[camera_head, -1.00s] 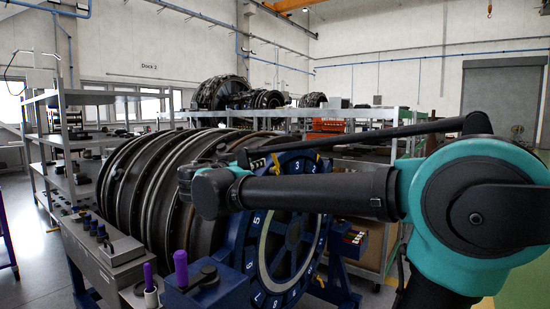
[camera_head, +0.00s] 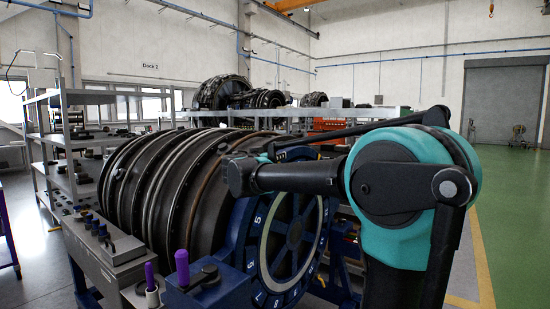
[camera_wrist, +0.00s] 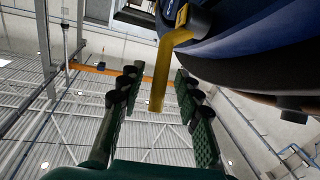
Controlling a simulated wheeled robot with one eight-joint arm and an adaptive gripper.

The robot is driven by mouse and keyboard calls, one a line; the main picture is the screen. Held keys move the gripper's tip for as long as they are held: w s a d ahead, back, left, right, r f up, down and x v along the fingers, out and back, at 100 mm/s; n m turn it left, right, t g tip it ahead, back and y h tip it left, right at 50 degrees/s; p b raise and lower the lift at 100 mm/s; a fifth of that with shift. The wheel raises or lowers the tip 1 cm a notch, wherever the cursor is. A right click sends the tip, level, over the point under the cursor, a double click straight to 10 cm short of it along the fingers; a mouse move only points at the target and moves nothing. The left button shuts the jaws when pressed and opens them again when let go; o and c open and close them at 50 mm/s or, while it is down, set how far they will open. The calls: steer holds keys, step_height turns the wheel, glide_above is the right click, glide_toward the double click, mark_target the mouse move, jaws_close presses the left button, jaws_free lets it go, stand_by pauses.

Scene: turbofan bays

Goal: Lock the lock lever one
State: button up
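A yellow lever (camera_wrist: 160,75) shows in the wrist view. It hangs from a dark fitting on the blue ring (camera_wrist: 250,42) and has a bend near its top. My gripper (camera_wrist: 158,82) is open, with its dark green padded fingers on either side of the lever. The lever's straight part lies in the gap, closer to the right finger; I cannot tell if they touch. In the head view, the blue numbered wheel (camera_head: 259,228) stands upright at the front of the ribbed engine casing. My arm hides the wheel's top, the lever and my gripper there.
Two purple-topped handles (camera_head: 182,268) stand at the front left, beside a grey bench (camera_head: 92,262). Shelving (camera_head: 75,150) is at the left. A long rack with engine parts is behind. Green floor (camera_head: 510,240) is clear at the right.

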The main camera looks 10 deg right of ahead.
steer(key=shift+c, duration=0.4)
jaws_close()
steer(key=shift+w+d, duration=0.1)
steer(key=g+y, duration=0.1)
steer(key=w+d+r+g+y, duration=0.1)
steer(key=shift+w+d+m+g, duration=0.2)
steer(key=shift+d+m+g, duration=0.05)
steer(key=shift+m+g, duration=0.05)
steer(key=w+d+f+m+g+y, duration=0.1)
steer(key=w+d+f+g+y, duration=0.1)
steer(key=w+d+g+y, duration=0.3)
steer(key=shift+w+d+f+g+y, duration=0.15)
steer(key=shift+f+g+y, duration=0.2)
steer(key=shift+g+y, duration=1.6)
steer(key=shift+g, duration=0.35)
